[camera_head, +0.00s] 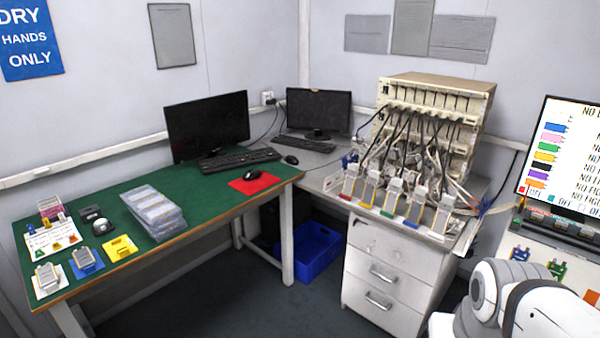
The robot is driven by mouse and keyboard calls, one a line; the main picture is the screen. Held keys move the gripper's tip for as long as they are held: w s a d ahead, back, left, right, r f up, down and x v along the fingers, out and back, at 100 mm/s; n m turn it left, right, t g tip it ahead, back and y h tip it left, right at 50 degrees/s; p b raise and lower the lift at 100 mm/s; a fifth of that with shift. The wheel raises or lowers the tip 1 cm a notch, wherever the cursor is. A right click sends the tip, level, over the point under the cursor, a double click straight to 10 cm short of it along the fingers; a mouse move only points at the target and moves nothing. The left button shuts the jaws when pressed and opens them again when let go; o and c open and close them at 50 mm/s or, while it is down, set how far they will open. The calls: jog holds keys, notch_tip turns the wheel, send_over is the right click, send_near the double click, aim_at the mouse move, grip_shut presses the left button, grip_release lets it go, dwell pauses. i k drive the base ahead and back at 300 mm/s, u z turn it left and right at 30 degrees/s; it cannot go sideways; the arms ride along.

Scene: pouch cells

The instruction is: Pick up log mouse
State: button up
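Two dark computer mice show. One black mouse (252,174) rests on a red mat (262,185) at the right end of the green bench. I cannot tell from the picture which is the log mouse. White and black links of my arm show at the bottom right, far from both mice. My gripper is not in view.
On the green bench (105,197) are a monitor (207,125), a keyboard (238,160), stacked clear trays (155,212) and small coloured holders. A second monitor (319,110) and a cabled instrument rack (440,100) stand right. A blue crate (317,250) sits below; the floor in front is clear.

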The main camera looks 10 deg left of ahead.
aim_at(253, 174)
jog(key=u, duration=0.1)
jog(key=i, duration=1.5)
jog(key=u, duration=1)
jog(key=i, duration=1.25)
jog(key=u, duration=0.75)
jog(key=i, duration=0.55)
jog(key=u, duration=0.65)
